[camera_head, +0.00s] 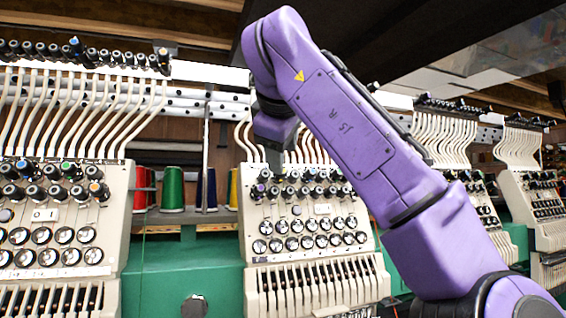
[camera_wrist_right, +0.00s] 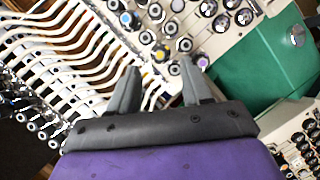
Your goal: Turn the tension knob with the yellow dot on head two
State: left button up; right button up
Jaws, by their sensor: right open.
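Head two is the cream machine head (camera_head: 312,250) in the middle of the head view, with rows of dark tension knobs and round dials. In the right wrist view, a knob with a yellowish dot (camera_wrist_right: 160,54) shows just beyond and between my fingertips. A knob with a purple dot (camera_wrist_right: 203,62) is by the right fingertip. My right gripper (camera_wrist_right: 161,68) is open, with nothing between its fingers; it points at the knobs, and I cannot tell whether it touches any. In the head view my right arm hides part of head two. My left gripper is not in view.
Head one (camera_head: 60,235) stands at left, with its own knobs. Red, green, blue and yellow thread spools (camera_head: 172,190) stand between the heads. White thread tubes (camera_head: 80,110) run above each head. More heads (camera_head: 540,210) stand at right.

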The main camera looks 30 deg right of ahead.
jog(key=v, duration=0.6)
jog(key=shift+p, duration=0.4)
jog(key=shift+s, duration=0.1)
